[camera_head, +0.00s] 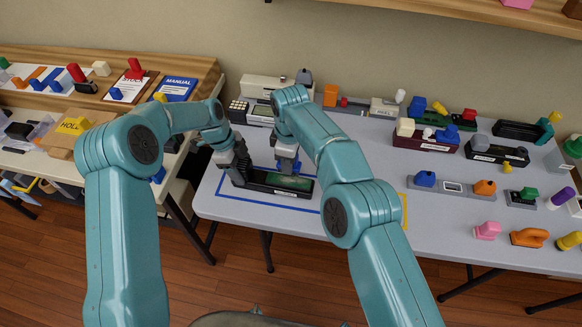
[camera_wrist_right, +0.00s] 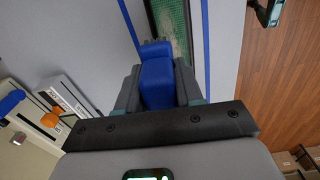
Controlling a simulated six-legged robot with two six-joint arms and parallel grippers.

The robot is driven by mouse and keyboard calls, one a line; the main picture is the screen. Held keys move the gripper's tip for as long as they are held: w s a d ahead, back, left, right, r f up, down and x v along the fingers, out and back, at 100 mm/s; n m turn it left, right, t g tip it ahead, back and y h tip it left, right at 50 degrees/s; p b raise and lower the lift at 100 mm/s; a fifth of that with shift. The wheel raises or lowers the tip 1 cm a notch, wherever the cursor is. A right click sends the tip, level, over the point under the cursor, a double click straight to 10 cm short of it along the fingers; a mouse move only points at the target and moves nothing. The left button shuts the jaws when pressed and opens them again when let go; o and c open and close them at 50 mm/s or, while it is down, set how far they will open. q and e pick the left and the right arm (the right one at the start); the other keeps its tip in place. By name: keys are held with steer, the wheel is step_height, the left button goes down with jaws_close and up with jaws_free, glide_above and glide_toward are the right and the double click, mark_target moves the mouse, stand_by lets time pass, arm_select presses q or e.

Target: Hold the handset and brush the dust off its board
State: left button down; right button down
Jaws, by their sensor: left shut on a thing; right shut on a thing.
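The handset (camera_head: 300,193) is a long black case lying inside the blue outline on the table, with a green board (camera_head: 291,182) facing up. My left gripper (camera_head: 241,177) is shut on the handset's left end. My right gripper (camera_head: 287,161) is above the board, shut on a brush. In the right wrist view the brush's blue handle (camera_wrist_right: 157,76) sits between the fingers, with grey bristles at its far end by the green board (camera_wrist_right: 174,22). A pale dusty patch shows on the board. In the head view the brush is mostly hidden by the gripper.
A beige device (camera_head: 262,83) and small parts stand behind the handset. Several dark trays and coloured blocks fill the right of the table (camera_head: 345,128). A side bench (camera_head: 60,105) with manuals stands at left. The table's front edge is close to the handset.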

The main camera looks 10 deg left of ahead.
steer(key=shift+n, duration=0.3)
steer(key=a, duration=0.1)
steer(key=s+a+f, duration=0.1)
steer(key=a+f, duration=0.1)
steer(key=shift+s+a+f, duration=0.1)
steer(key=shift+s, duration=0.3)
steer(key=shift+s+a, duration=0.1)
steer(key=shift+s, duration=0.05)
steer(key=shift+f, duration=0.1)
steer(key=shift+s+d+r, duration=0.1)
steer(key=shift+d+r, duration=0.1)
steer(key=shift+d, duration=0.35)
steer(key=shift+s+d+r, duration=0.1)
steer(key=shift+d+r, duration=0.1)
steer(key=shift+d, duration=0.3)
steer(key=shift+w+r, duration=0.1)
steer(key=shift+w+d+r, duration=0.1)
steer(key=shift+r, duration=0.05)
steer(key=shift+d, duration=0.2)
steer(key=shift+d+f, duration=0.15)
steer(key=shift+d, duration=0.8)
steer(key=shift+d+f, duration=0.15)
steer(key=shift+d, duration=0.75)
